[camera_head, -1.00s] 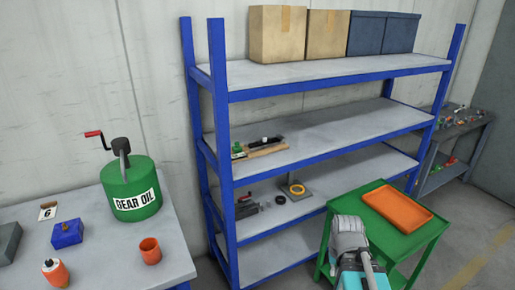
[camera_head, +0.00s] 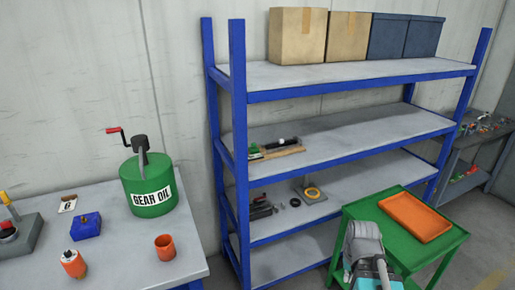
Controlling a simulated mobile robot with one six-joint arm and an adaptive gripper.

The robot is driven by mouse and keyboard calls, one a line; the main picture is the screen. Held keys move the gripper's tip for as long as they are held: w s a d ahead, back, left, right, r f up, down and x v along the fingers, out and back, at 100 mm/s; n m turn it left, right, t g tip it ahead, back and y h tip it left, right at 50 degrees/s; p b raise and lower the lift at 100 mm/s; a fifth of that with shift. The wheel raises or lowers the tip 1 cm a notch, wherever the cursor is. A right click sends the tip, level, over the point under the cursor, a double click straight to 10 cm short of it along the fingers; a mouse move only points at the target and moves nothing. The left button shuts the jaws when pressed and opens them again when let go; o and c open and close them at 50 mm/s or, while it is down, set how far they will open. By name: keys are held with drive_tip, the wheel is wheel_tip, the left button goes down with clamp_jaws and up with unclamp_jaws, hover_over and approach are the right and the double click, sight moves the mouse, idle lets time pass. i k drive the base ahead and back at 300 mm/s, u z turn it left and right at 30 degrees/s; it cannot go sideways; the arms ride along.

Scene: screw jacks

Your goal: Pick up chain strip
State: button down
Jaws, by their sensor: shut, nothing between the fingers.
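I cannot make out a chain strip for certain. The blue shelf rack (camera_head: 238,120) holds small items that are too small to name surely. On the shelf below are dark metal parts (camera_head: 261,208), a black ring (camera_head: 295,202) and a yellow ring (camera_head: 313,193) on a grey plate. Part of my arm, grey and teal, shows at the bottom right. My gripper's fingers are not in view.
A grey table (camera_head: 120,232) at left holds a green gear oil can (camera_head: 150,184), a blue block (camera_head: 87,226), an orange cup (camera_head: 165,248) and an orange bottle (camera_head: 73,264). A green cart (camera_head: 440,250) carries an orange tray (camera_head: 415,217). Boxes (camera_head: 298,35) stand on top.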

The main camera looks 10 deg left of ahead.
sight(282, 143)
drive_tip(key=k, duration=0.5)
drive_tip(key=z, duration=1.05)
drive_tip(key=i, duration=1.45)
drive_tip(key=u, duration=0.05)
